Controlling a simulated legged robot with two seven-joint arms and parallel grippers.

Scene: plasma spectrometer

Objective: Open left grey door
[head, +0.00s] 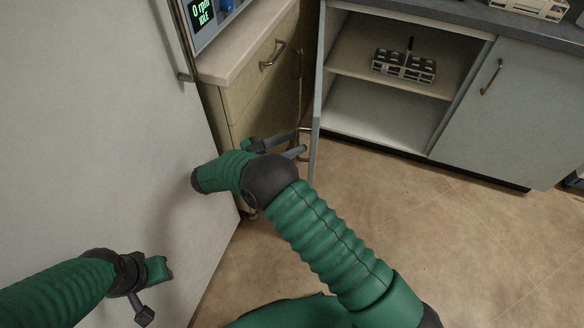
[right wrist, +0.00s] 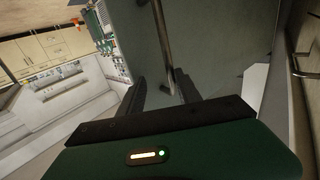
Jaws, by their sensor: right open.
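The left grey door (head: 317,110) stands swung outward in the head view, seen almost edge-on, with the cabinet interior showing to its right. My right gripper (head: 303,144) is open beside the lower part of this door, on its left side. In the right wrist view the door's grey face (right wrist: 215,45) fills the middle. Its metal bar handle (right wrist: 163,45) runs down so that its lower end shows between the open fingers; I cannot tell whether they touch it. My left gripper (head: 152,290) is at the lower left, away from the door; its opening is unclear.
The right grey door (head: 510,105) is closed. A dark rack (head: 404,67) stands on the cabinet shelf. A beige drawer unit (head: 255,90) with metal handles is left of the open door. A large pale panel (head: 90,130) fills the left side. The brown floor (head: 400,220) in front is clear.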

